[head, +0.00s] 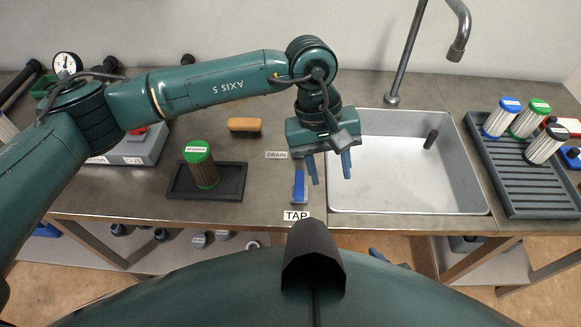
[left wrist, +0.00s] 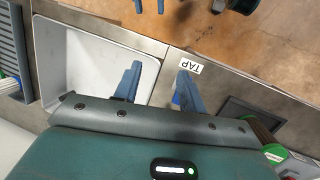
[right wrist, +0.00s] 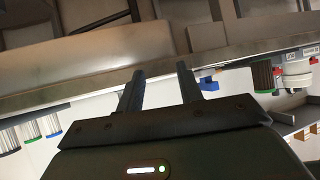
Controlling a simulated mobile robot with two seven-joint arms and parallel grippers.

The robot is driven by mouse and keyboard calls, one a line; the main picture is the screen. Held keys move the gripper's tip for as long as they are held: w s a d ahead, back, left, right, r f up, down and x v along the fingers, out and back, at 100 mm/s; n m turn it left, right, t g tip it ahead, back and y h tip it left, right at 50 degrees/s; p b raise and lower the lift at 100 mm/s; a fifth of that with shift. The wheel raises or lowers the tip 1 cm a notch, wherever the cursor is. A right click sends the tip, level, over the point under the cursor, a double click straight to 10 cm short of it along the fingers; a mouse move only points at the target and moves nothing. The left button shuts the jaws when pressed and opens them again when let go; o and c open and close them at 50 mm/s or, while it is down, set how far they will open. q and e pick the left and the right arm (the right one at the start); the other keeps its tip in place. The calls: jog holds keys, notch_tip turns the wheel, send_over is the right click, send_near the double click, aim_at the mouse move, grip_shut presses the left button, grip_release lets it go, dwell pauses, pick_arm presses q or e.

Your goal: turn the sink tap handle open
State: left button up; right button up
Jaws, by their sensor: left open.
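The blue tap handle (head: 299,187) sits on the counter behind the TAP label (head: 296,215), left of the sink (head: 470,185), its long side running front to back. In the left wrist view the handle (left wrist: 175,99) is mostly hidden behind a finger. My left gripper (head: 330,179) is open and empty, pointing down just right of the handle, over the sink's left edge. My right gripper (head: 388,258) is low in front of the counter, partly hidden. The right wrist view shows its fingers (right wrist: 160,71) apart and empty. A blue piece (right wrist: 208,84) at the counter edge there may be the handle.
A curved faucet (head: 405,60) stands behind the sink. A grey rack (head: 530,180) with several filter cartridges is at right. Bare counter surrounds the DRAIN label (head: 276,155).

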aim_at(300, 183)
pick_arm(q)
jog(key=w+a+r+m+t+y, duration=0.1)
jog(key=w+a+t+y, duration=0.15)
jog(key=w+a, duration=0.25)
notch_tip(300, 183, down, 13)
jog(key=shift+w+r+p, duration=0.1)
jog(key=shift+r+p, duration=0.1)
jog(key=shift+p, duration=0.9)
grip_shut()
